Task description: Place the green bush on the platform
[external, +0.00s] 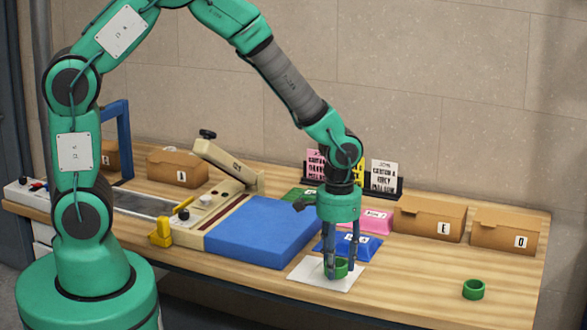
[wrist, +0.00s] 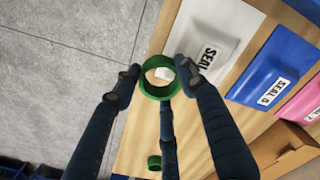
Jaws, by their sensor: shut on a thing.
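A green ring-shaped bush (external: 342,266) is between the fingers of my gripper (external: 335,272), and the gripper is shut on it. In the wrist view the bush (wrist: 158,94) shows as a ring between the fingertips of my gripper (wrist: 156,80). A small white patch shows through its hole; I cannot tell what it is. A white platform (external: 303,273) lies below and around the gripper in the external view. In the wrist view this platform (wrist: 225,30), marked "SEAL", is beside the bush. I cannot tell whether the bush touches anything below.
A second green bush (external: 473,289) stands on the wooden table to the right. A blue platform (external: 345,244) and a pink platform (external: 372,221) lie behind the gripper. Cardboard boxes (external: 430,218) line the back right. A large blue pad (external: 262,231) is at left.

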